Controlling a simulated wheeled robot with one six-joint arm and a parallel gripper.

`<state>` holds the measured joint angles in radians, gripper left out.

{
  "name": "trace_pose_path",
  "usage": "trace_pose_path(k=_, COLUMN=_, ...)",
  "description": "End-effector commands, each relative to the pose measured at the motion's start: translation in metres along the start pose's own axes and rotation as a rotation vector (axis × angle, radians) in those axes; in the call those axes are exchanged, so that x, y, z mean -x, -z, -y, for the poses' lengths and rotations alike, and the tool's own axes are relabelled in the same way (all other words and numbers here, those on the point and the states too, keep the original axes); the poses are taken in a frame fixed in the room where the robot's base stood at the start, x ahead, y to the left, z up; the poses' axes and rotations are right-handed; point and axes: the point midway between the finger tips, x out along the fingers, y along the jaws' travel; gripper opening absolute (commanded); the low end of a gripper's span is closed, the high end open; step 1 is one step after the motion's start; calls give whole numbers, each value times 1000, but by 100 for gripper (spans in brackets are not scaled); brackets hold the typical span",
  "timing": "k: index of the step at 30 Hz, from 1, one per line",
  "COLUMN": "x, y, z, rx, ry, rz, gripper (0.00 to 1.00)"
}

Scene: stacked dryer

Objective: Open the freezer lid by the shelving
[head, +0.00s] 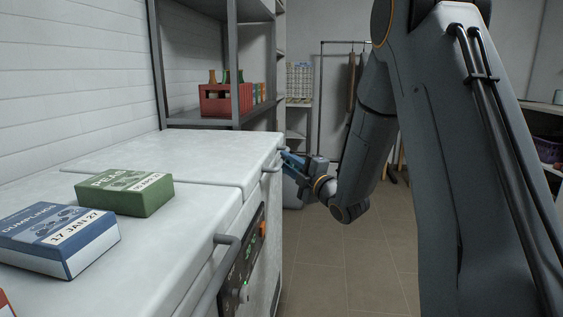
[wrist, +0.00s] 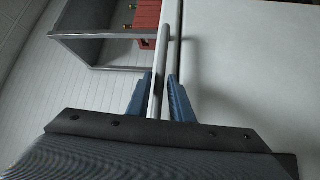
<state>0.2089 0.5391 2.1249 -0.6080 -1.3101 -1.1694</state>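The white chest freezer has two lids side by side. The far lid (head: 180,152), next to the shelving, lies closed and has a grey bar handle (head: 271,168) at its front edge. My gripper (head: 289,160) is at this handle. In the wrist view the handle bar (wrist: 161,75) runs between the two blue fingers of my gripper (wrist: 160,90). The fingers stand apart, one on each side of the bar, with a small gap showing on the right. Contact with the bar is not clear.
The near lid (head: 140,232) is closed; a green box (head: 125,193) and a blue box (head: 58,240) lie on it. Its handle (head: 219,270) juts out in front. Grey shelving (head: 190,120) with a red bottle crate (head: 222,100) stands beyond. The tiled floor (head: 335,260) in front is clear.

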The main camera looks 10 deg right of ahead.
Motion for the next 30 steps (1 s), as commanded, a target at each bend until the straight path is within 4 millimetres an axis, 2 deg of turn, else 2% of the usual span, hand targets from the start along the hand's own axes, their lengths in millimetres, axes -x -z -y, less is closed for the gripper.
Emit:
trace_pose_path(k=6, x=-24, y=2, z=1, rx=-1, ry=0, rz=-3, gripper=20)
trace_pose_path(k=16, x=-28, y=2, z=0, rx=-2, ry=1, rz=-2, gripper=20)
trace_pose_path(k=20, x=-27, y=2, z=0, rx=-2, ry=1, rz=-2, gripper=0)
trace_pose_path(k=30, x=-28, y=4, z=-3, rx=1, ry=4, rz=-4, gripper=0)
